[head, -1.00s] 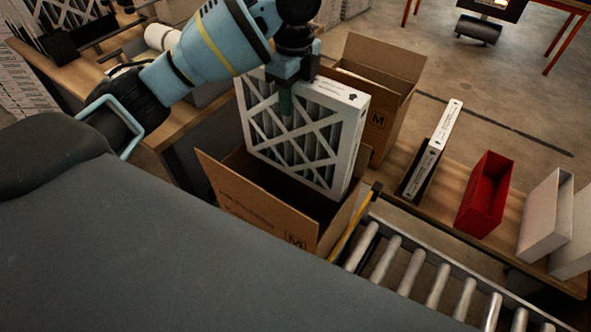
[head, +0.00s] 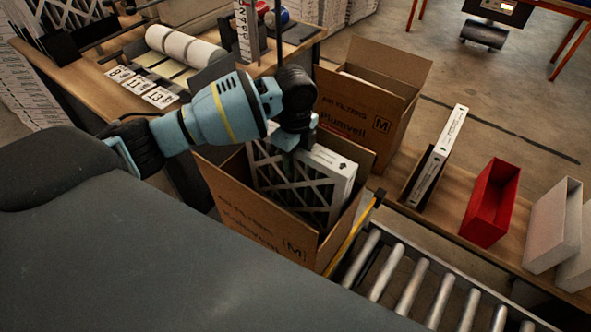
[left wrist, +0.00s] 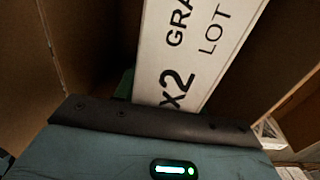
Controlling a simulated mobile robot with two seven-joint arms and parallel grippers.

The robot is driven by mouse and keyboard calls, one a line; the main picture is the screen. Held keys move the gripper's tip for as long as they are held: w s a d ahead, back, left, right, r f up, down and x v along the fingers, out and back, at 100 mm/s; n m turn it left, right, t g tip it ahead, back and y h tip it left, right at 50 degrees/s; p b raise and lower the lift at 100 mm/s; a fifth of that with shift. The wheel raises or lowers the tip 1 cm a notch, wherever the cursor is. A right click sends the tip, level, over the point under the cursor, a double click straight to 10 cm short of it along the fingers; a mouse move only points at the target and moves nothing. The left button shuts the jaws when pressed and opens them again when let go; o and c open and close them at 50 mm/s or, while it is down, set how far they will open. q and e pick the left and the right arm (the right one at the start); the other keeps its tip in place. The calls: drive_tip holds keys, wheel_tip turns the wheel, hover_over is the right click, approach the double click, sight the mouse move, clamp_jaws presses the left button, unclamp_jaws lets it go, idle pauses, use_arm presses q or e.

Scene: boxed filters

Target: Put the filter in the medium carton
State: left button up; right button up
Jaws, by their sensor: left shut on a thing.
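The filter (head: 322,172), a white-framed pleated panel with a lattice face, stands upright, mostly down inside the open medium carton (head: 262,225), which is brown and marked M. Its top edge still shows near the carton's rim. My left gripper (head: 291,160) is shut on the filter's top edge from above. In the left wrist view the filter's printed white edge (left wrist: 195,50) runs away between brown carton walls (left wrist: 285,60). The fingertips are mostly hidden there. My right gripper is not in view.
A second open carton (head: 365,110) marked M stands behind. A thin white filter (head: 438,155) in a dark holder, a red bin (head: 490,203) and a white bin (head: 553,225) stand to the right. A roller conveyor (head: 410,285) runs at front right. Labels and rolls (head: 185,47) lie at back left.

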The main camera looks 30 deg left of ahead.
use_arm(q)
drive_tip(key=shift+f, duration=2.75)
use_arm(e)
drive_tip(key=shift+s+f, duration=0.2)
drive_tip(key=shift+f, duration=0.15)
use_arm(q)
drive_tip(key=shift+f+b, duration=0.3)
drive_tip(key=shift+f, duration=0.3)
drive_tip(key=o, duration=1.3)
drive_tip(key=shift+r, duration=0.6)
wheel_tip(320, 180, up, 11)
drive_tip(key=shift+f+p, duration=0.2)
drive_tip(key=shift+p, duration=0.3)
drive_tip(key=shift+r, duration=0.7)
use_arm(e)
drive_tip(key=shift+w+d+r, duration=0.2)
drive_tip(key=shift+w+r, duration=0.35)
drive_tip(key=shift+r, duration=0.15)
